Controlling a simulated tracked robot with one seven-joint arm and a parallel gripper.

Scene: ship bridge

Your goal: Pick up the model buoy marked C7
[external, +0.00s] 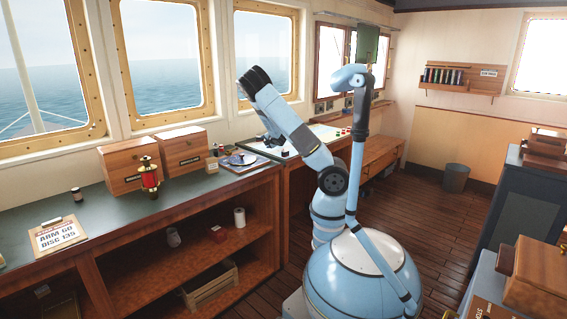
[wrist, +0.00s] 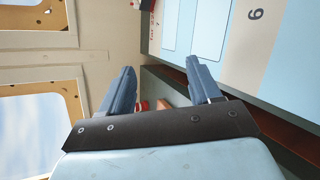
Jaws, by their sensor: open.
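No marking C7 can be read in either view, so I cannot tell which thing is the model buoy. Small red and green pieces (external: 342,132) stand on the far chart table, too small to identify. In the wrist view my gripper (wrist: 158,78) is open, its two blue-grey fingers apart with nothing held between them. Small red bits (wrist: 145,104) show low between the fingers, mostly hidden by the gripper's dark crossbar. In the external view the dark gripper (external: 268,140) is partly hidden by my arm, near the chart table's left end.
Two wooden boxes (external: 180,150), a red-and-brass lantern-like object (external: 149,178) and a clipboard (external: 58,236) are on the long green-topped counter. The wrist view shows a chart-like sheet (wrist: 215,30) on the right. Windows line the wall behind. Wooden floor (external: 440,220) is open at right.

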